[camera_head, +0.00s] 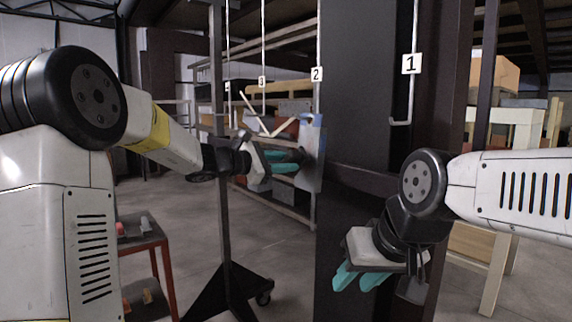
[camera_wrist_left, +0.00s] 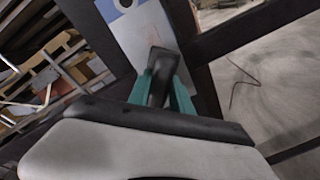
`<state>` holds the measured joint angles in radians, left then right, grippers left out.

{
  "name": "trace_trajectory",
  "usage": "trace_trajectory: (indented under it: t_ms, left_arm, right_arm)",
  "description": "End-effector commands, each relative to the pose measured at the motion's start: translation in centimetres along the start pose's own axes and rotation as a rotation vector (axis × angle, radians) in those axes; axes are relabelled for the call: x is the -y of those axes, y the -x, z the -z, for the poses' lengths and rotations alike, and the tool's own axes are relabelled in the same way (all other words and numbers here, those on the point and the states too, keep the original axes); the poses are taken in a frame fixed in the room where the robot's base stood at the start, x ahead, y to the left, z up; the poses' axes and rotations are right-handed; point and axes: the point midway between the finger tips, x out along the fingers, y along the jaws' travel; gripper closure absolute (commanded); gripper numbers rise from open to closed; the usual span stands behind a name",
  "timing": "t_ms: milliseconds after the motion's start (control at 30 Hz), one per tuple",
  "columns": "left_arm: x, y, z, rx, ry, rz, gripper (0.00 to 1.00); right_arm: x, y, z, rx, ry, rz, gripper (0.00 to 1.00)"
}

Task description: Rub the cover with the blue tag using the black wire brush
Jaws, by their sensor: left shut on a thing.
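My left gripper (camera_head: 297,161) is shut on the black wire brush (camera_wrist_left: 160,77), whose dark block shows between the teal fingers in the left wrist view. The brush is against or very close to the face of a hanging light grey cover (camera_head: 311,172); I cannot tell if they touch. The cover also shows in the left wrist view (camera_wrist_left: 140,38). The blue tag (camera_wrist_left: 125,4) is at the cover's top, cut by the frame edge there. My right gripper (camera_head: 358,281) hangs low on the right, pointing down, its teal fingers apart and empty.
A dark upright post (camera_head: 355,100) stands just right of the cover. Numbered white hanging lines carry label 2 (camera_head: 317,74) and label 1 (camera_head: 411,64). A red-framed cart (camera_head: 143,236) stands at the lower left. A wheeled stand (camera_head: 228,285) is on the floor. Shelves fill the background.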

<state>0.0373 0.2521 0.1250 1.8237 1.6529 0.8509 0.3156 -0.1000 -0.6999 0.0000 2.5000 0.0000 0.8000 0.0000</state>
Motion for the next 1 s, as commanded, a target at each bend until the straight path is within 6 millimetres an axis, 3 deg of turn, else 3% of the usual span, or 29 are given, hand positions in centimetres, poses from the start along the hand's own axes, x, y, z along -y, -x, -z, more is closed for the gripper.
trace_trajectory:
  t_ms: [533, 1000]
  left_arm:
    - [-2.9, 0.1, 2.3, 0.0, 0.001, -0.001, 1.0]
    - [-3.9, 0.3, 0.6, 0.001, -0.001, 0.0, 1.0]
  right_arm:
    - [0.0, 0.0, 0.0, 0.0, 0.0, 0.0, 0.64]
    - [0.0, 0.0, 0.0, 0.0, 0.0, 0.0, 0.64]
